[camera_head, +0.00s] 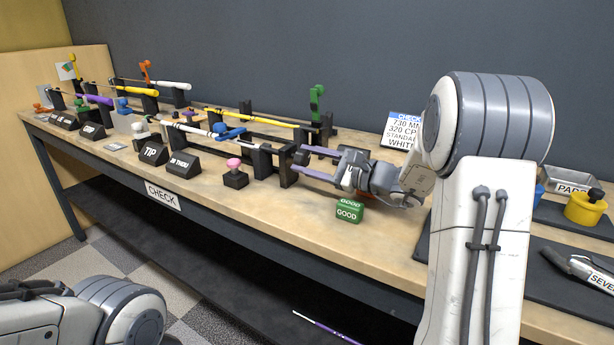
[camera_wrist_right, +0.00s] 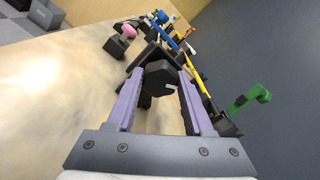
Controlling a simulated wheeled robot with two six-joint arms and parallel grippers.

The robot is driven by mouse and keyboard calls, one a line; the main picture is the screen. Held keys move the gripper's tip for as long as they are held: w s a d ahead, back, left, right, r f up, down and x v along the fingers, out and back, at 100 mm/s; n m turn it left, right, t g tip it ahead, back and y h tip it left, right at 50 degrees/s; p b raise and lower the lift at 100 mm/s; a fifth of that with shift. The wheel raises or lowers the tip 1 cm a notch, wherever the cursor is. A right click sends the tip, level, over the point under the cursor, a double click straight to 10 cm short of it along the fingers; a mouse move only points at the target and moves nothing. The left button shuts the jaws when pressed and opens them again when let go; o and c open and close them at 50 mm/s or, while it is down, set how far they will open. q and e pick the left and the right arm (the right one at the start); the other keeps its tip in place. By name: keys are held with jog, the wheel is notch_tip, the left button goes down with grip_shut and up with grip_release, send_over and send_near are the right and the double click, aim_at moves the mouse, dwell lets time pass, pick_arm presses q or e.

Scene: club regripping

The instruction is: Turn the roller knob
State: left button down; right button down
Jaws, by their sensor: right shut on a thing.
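The roller knob (camera_wrist_right: 160,79) is a dark, faceted knob with a small white mark on its face. It sits between the two purple fingers of my right gripper (camera_wrist_right: 157,100) in the right wrist view, and the gripper is shut on it. In the head view my right gripper (camera_head: 300,164) reaches in from the right to the end of a black roller stand (camera_head: 262,162). The knob itself is hidden or too small to tell there. My left gripper is not in view; only part of my left arm shows at the lower left.
A green GOOD block (camera_head: 348,212) stands in front of my right gripper. A pink knob on a black block (camera_head: 235,177) is to the left. A green clamp (camera_head: 316,100) stands behind. The wooden bench (camera_head: 300,222) has free room along its front edge.

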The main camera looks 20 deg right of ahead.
jog(key=shift+a+f+n+b, duration=0.1)
jog(key=shift+f+n+b, duration=0.05)
jog(key=shift+n+b, duration=1)
jog(key=shift+c, duration=1.4)
grip_release()
jog(key=v, duration=1)
jog(key=shift+s, duration=0.25)
jog(key=shift+p, duration=0.3)
